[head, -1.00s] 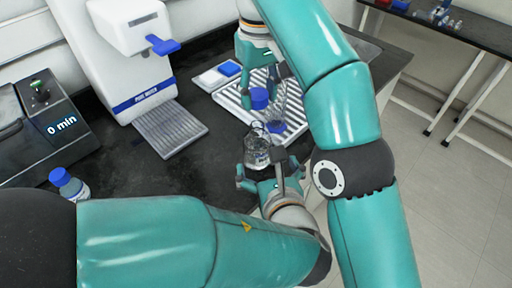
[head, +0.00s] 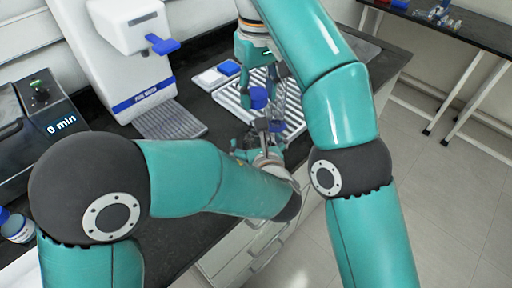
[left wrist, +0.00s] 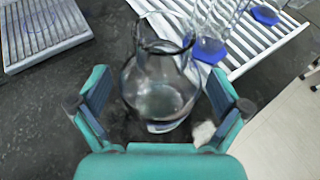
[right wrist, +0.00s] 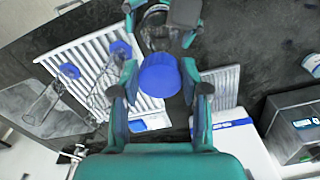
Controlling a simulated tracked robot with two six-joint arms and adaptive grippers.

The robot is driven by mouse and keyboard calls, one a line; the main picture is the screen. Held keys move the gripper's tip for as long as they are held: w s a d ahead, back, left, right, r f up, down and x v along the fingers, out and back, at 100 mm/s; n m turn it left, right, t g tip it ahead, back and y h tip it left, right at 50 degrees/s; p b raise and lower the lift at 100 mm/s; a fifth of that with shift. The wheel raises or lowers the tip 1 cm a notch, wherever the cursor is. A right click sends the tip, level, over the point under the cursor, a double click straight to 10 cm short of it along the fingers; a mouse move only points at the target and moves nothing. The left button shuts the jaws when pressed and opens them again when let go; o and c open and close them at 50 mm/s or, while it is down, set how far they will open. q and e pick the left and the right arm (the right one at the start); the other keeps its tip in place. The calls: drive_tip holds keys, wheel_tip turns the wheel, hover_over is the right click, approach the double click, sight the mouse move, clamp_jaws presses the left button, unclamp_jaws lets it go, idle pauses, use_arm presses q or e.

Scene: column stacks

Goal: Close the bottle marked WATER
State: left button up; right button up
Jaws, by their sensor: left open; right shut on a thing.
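A clear glass bottle with an open neck (left wrist: 160,88) stands upright on the dark counter. No label can be read on it. My left gripper (left wrist: 160,104) is open, with one finger on each side of the bottle; I cannot tell whether they touch it. In the head view my left gripper (head: 258,145) is low in front of the rack and largely hides the bottle. My right gripper (right wrist: 160,92) is shut on a blue cap (right wrist: 159,75), held above the counter near the bottle's neck. The cap also shows in the head view (head: 259,98).
A water dispenser (head: 140,75) with a grey drip tray (head: 170,118) and a timer device (head: 45,110) stand left. Another blue-topped bottle (head: 18,228) is at the left edge.

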use_arm(q)
drive_tip(key=shift+c, duration=0.2)
drive_tip(key=c, duration=1.7)
drive_tip(key=shift+c, duration=0.2)
use_arm(e)
drive_tip(key=shift+s+f, duration=0.1)
drive_tip(key=shift+f, duration=2.3)
drive_tip(key=shift+f, duration=0.1)
drive_tip(key=shift+f, duration=0.8)
drive_tip(key=shift+f, duration=0.5)
